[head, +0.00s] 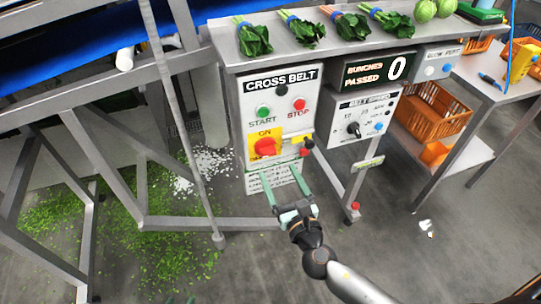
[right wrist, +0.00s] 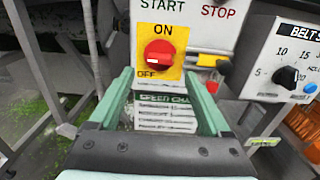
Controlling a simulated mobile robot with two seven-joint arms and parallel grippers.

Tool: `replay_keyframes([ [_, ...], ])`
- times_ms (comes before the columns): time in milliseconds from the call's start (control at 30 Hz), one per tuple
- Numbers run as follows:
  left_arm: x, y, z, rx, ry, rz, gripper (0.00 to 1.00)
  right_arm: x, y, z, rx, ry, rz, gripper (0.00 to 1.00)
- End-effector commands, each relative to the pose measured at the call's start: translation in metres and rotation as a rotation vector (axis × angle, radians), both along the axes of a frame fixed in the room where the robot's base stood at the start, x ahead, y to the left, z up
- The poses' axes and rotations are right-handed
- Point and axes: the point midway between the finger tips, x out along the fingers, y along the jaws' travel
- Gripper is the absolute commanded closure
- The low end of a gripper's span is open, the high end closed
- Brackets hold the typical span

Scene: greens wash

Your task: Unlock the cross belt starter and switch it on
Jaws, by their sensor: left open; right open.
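The cross belt starter (head: 278,92) is a white panel with a green START button (head: 263,111) and a red STOP button (head: 299,104). Below them a red rotary knob (head: 265,147) sits on a yellow ON/OFF plate (right wrist: 142,38); its white mark points left in the right wrist view. A small yellow piece (right wrist: 206,60) with red and black parts is right of the plate. My right gripper (head: 281,172) is open and empty, just below the knob, its fingers apart before a printed card (right wrist: 165,115).
A belt speed box (head: 362,115) with a dial and a bunch counter (head: 378,69) are to the right. Leafy bunches lie on the steel shelf (head: 300,57) above. Steel frame legs stand left. An orange crate (head: 432,112) is at right.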

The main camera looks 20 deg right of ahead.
Motion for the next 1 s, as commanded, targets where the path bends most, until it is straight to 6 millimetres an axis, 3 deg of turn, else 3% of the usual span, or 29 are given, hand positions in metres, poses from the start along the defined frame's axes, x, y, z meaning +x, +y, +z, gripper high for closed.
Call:
replay_keyframes([
  [200,0.000,0.003,-0.002,0.005,0.000,0.005,0.50,0.043,0.001,0.000,0.003,-0.001,-0.002,0.19],
  [400,-0.002,0.004,-0.003,0.006,0.003,0.006,0.50,0.065,0.002,0.000,0.003,0.000,-0.001,0.19],
  [800,-0.003,0.004,-0.005,0.006,0.009,0.006,0.50,0.071,0.002,-0.001,0.004,0.002,-0.001,0.19],
  [1000,-0.003,0.004,-0.004,0.007,0.010,0.006,0.50,0.071,0.002,-0.001,0.004,0.002,0.000,0.41],
])
